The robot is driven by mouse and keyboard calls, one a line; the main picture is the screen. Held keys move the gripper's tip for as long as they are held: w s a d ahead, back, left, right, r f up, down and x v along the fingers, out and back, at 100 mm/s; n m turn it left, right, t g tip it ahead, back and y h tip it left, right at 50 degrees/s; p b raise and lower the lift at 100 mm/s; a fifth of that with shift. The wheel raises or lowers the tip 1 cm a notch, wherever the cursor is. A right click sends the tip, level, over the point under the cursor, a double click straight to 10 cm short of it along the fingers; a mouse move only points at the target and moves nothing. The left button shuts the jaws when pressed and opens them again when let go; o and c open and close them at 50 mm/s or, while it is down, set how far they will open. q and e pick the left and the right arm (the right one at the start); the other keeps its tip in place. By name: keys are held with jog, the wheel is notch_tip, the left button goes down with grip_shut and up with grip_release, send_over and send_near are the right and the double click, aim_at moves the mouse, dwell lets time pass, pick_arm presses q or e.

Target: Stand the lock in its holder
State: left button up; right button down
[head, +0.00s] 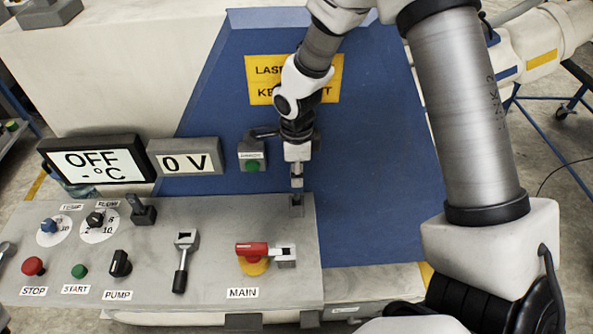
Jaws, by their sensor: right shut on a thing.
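My right gripper (298,152) comes down from the top middle and points at the right end of the grey control panel. It is shut on the lock (297,181), a small grey piece hanging upright below the fingers. Much of the lock is hidden by the fingers. The holder (297,203), a small dark grey block at the panel's back right edge, is directly below the lock. The lock's lower end is at or just above the holder; I cannot tell whether they touch. My left gripper is not in view.
The panel (215,285) carries a red MAIN handle (252,249) with a grey bracket (285,256), a black-handled lever (181,262), knobs and buttons. A blue sloped housing (375,190) rises behind the holder.

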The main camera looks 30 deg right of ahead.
jog(key=shift+b, duration=0.35)
dwell(1.1)
jog(key=shift+f+b, duration=2.15)
jog(key=shift+f, duration=0.3)
jog(key=c, duration=0.9)
grip_release()
jog(key=shift+r, duration=0.1)
notch_tip(320, 180, up, 12)
